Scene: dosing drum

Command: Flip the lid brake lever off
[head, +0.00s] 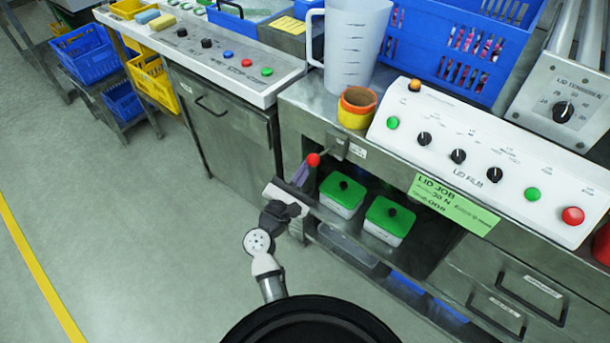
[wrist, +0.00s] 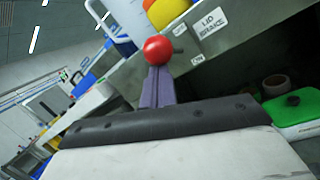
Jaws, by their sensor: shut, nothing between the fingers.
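The lid brake lever ends in a red ball knob (head: 313,160), and its thin shaft runs back to a grey bracket on the steel cabinet front. The knob shows in the wrist view (wrist: 158,49), with a "LID BRAKE" label (wrist: 209,22) to its right and a small "ON" label (wrist: 197,60) below that. My gripper (head: 303,172) is shut and empty, its purple fingers pointing at the knob from the lower left. In the wrist view the fingertips (wrist: 158,72) overlap the knob's lower edge; I cannot tell whether they touch it.
An orange-yellow cup (head: 357,108) stands on the ledge above the lever. Two green-lidded tubs (head: 342,194) sit on the shelf below. A white control panel (head: 480,165) with knobs and buttons is to the right. The floor at left is clear.

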